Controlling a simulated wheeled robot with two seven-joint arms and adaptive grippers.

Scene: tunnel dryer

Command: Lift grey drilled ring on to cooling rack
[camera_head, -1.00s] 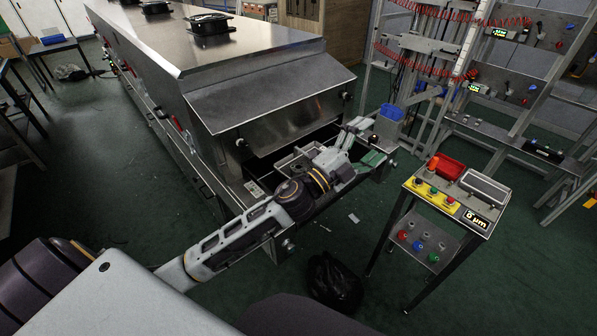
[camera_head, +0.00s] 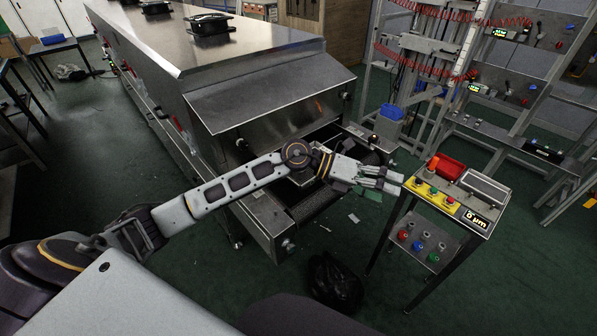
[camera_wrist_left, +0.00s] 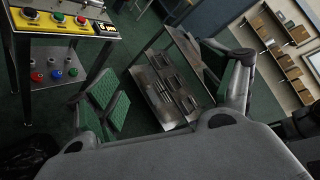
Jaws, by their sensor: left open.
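I cannot make out the grey drilled ring in either view. My left gripper (camera_head: 393,180) reaches across the dryer's open outlet, with its fingers toward the control stand. It is open, and nothing shows between its green-padded fingers in the left wrist view (camera_wrist_left: 172,88). A light metal tray (camera_head: 302,178) at the outlet is partly hidden by my left arm. In the left wrist view, a grey metal rack with dark plates (camera_wrist_left: 150,88) stands beyond the fingers; I cannot tell whether it is the cooling rack. My right gripper is not in view.
The steel dryer (camera_head: 265,105) fills the upper left. A black bag (camera_head: 334,283) lies on the floor.

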